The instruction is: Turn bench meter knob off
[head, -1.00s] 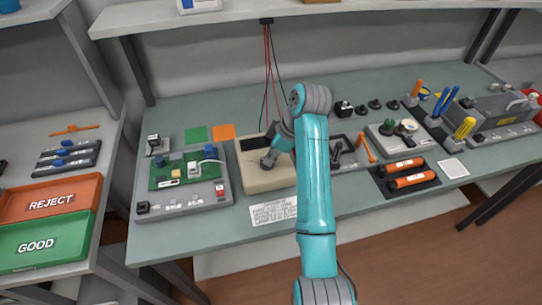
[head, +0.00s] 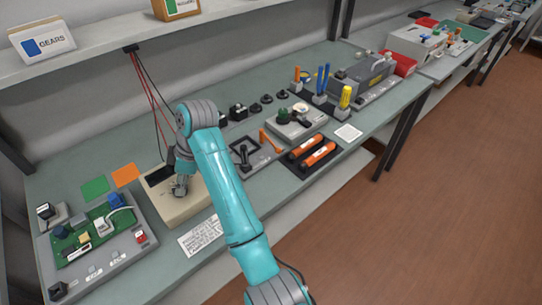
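The bench meter (head: 176,207) is a beige box with a dark display, on the green-grey bench at the left of the head view. Its knob is hidden or too small to make out behind my gripper. My gripper (head: 180,190) points down at the meter's top face, just below the dark display. My arm comes up from the bottom of the view and bends over the meter. I cannot tell whether the fingers touch the knob, or whether they are open or shut.
A circuit board fixture (head: 95,245) stands left of the meter. A printed card (head: 201,235) lies in front of it. A grey tray (head: 250,157), orange toner cartridges (head: 312,152) and a tool stand (head: 320,98) are to the right. A shelf (head: 100,52) with red and black leads runs above.

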